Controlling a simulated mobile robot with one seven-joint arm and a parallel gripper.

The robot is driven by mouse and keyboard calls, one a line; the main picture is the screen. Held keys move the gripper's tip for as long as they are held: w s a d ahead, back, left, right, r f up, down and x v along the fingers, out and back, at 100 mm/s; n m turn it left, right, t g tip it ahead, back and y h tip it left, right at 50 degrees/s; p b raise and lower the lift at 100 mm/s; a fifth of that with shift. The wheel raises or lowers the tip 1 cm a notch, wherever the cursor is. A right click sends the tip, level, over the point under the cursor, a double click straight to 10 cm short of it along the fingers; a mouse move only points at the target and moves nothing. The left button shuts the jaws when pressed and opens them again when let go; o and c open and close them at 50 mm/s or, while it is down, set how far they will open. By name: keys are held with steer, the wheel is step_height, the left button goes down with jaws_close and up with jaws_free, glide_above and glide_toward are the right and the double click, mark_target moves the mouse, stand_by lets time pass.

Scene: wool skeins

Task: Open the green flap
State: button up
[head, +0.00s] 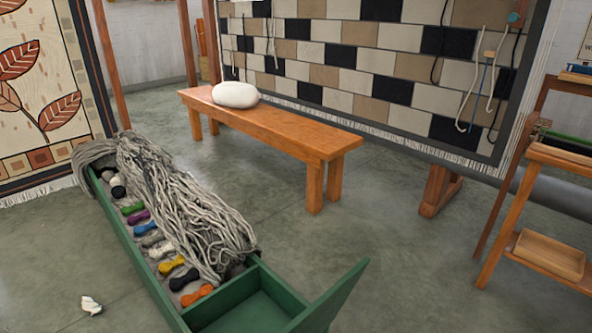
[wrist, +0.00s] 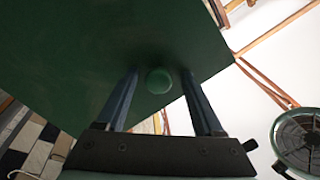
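The long green box (head: 127,244) stands on the floor at the left of the head view. The green flap (head: 335,298) at its near right end stands raised and leans outward to the right. The compartment (head: 248,308) beside it is uncovered and looks empty. In the wrist view a green panel (wrist: 140,45), which looks like the flap, fills the upper left. It bears a round green knob (wrist: 158,81). My gripper (wrist: 162,82) is open, with its fingers on either side of the knob and gaps between. My gripper is not in the head view.
Grey yarn (head: 180,200) and several coloured skeins lie in the box's long compartment. A wooden bench (head: 275,130) with a white cushion-like lump (head: 236,95) stands behind. A wooden stand (head: 525,215) is at right. A white scrap (head: 91,305) lies on the floor. Floor right of the flap is clear.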

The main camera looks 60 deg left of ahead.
steer(key=v, duration=1.3)
stand_by(0.4)
